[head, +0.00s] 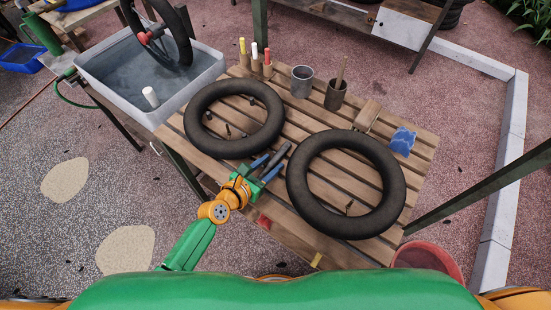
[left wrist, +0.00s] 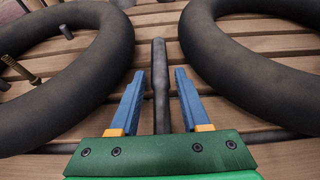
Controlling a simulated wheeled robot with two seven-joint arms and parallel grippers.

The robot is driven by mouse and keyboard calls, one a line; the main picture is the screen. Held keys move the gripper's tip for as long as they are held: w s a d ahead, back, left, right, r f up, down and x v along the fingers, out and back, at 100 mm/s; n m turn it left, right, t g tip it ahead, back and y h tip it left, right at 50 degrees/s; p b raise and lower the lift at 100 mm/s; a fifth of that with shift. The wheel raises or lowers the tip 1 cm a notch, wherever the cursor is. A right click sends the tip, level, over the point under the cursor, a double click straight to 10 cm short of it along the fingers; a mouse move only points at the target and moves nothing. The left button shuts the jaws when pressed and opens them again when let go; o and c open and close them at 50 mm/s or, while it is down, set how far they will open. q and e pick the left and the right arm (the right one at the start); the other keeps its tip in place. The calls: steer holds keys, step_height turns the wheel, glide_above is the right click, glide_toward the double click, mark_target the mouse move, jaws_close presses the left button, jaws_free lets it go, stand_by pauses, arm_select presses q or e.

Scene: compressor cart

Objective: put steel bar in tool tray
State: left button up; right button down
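The steel bar (head: 278,156) is a dark grey rod lying on the slatted wooden table between two black tyre tubes. It also shows in the left wrist view (left wrist: 160,75), running straight away between the fingers. My left gripper (head: 266,168) is open at the bar's near end. Its two blue fingers (left wrist: 159,92) stand on either side of the bar, with a visible gap on both sides. The bar's nearest end is hidden behind the gripper's green body. I cannot clearly pick out a tool tray. My right gripper is not in view.
Black tubes lie to the left (head: 234,118) and right (head: 346,184) of the bar. Behind are a grey can (head: 302,81), a dark cup (head: 335,96) and a blue patterned piece (head: 402,141). A grey water tub (head: 207,76) stands back left.

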arm_select(q)
jaws_close()
